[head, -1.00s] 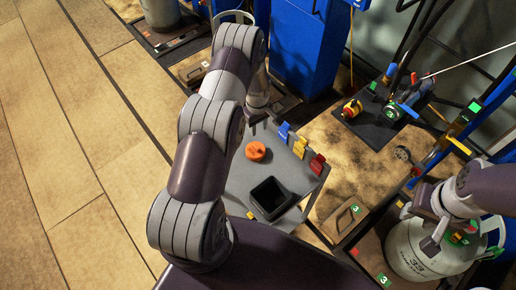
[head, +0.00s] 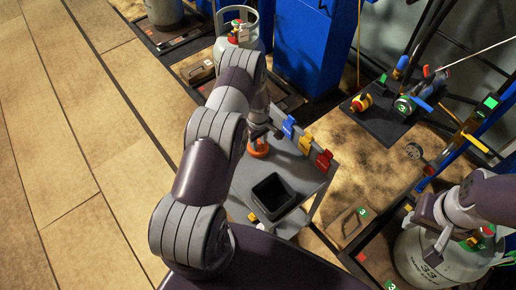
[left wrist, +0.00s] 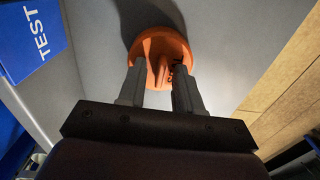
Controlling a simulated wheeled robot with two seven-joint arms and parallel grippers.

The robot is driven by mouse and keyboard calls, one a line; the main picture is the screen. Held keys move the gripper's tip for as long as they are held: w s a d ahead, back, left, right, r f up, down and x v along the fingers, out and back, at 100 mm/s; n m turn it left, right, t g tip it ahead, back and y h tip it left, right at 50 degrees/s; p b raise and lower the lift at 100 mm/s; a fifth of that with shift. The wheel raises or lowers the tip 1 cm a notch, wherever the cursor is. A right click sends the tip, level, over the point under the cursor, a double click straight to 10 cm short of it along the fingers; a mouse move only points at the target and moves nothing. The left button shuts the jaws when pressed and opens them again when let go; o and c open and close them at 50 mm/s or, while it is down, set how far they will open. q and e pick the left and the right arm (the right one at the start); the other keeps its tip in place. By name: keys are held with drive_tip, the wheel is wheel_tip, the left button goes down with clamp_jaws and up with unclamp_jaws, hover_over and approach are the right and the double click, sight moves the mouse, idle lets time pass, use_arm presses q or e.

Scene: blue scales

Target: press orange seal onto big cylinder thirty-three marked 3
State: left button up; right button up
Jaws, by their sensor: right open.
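The orange seal (head: 257,149) lies on the grey cart top (head: 246,178). In the left wrist view the seal (left wrist: 150,45) is a round disc with a raised ridge. My left gripper (left wrist: 160,70) is open over it, its fingers on either side of the ridge, with a gap visible on the left. In the head view my left gripper (head: 262,132) is right at the seal and partly covers it. The big grey cylinder marked 33 (head: 425,262) stands at the lower right. My right gripper (head: 436,238) is open beside its top, partly hiding it.
A black open box (head: 273,197) and blue, yellow and red blocks (head: 305,143) are on the cart. Another grey cylinder (head: 238,42) stands behind. The floor at left is clear.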

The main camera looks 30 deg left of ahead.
use_arm(q)
clamp_jaws()
drive_tip(key=shift+r, duration=0.2)
drive_tip(key=shift+r+p, duration=1.4)
drive_tip(key=shift+r, duration=0.45)
drive_tip(key=shift+d+r, duration=0.1)
